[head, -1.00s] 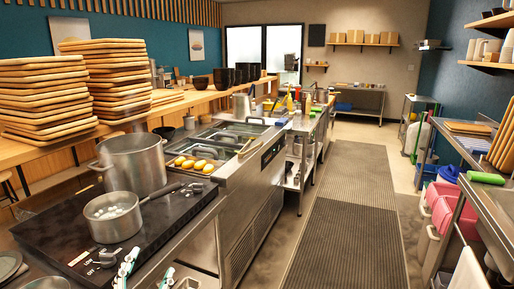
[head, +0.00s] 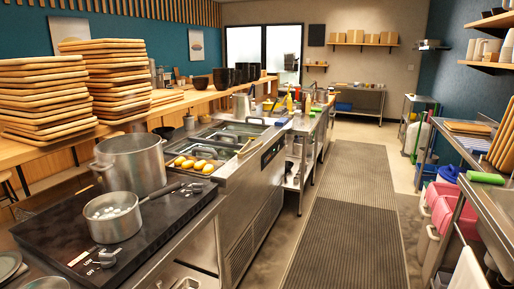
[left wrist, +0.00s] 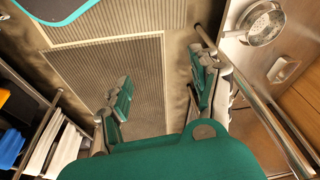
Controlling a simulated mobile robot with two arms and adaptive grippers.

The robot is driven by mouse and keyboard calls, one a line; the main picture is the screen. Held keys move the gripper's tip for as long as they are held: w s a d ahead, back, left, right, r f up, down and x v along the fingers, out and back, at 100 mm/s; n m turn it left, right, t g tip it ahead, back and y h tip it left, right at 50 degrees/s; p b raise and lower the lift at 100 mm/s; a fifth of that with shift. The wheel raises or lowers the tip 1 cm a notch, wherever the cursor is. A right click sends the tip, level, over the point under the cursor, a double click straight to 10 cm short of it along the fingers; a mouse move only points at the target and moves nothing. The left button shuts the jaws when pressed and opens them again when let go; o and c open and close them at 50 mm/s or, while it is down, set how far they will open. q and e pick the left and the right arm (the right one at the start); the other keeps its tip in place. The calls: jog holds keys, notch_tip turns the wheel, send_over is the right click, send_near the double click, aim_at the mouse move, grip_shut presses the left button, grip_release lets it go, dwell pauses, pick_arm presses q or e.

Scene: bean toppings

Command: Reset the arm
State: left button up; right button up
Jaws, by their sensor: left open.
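My left gripper (left wrist: 160,88) shows only in the left wrist view. Its two green-padded fingers stand wide apart with nothing between them. They hang over a grey ribbed floor mat (left wrist: 75,75), and a metal rail (left wrist: 270,125) runs on the right side of that view. No part of my left gripper shows in the head view. My right gripper is in neither view.
In the head view, a saucepan (head: 113,228) with white round things in it and a tall pot (head: 130,168) stand on the black stove (head: 150,232). Stacked wooden trays (head: 45,98) stand at left. The aisle mat (head: 345,215) is clear.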

pick_arm(q)
notch_tip(320, 180, down, 13)
jog(key=s, duration=0.1)
jog(key=s+a+f+g, duration=0.2)
jog(key=s+a+f, duration=0.1)
jog(key=s+f, duration=1.5)
notch_tip(320, 180, down, 2)
jog(key=shift+s+f, duration=0.25)
jog(key=shift+s, duration=0.1)
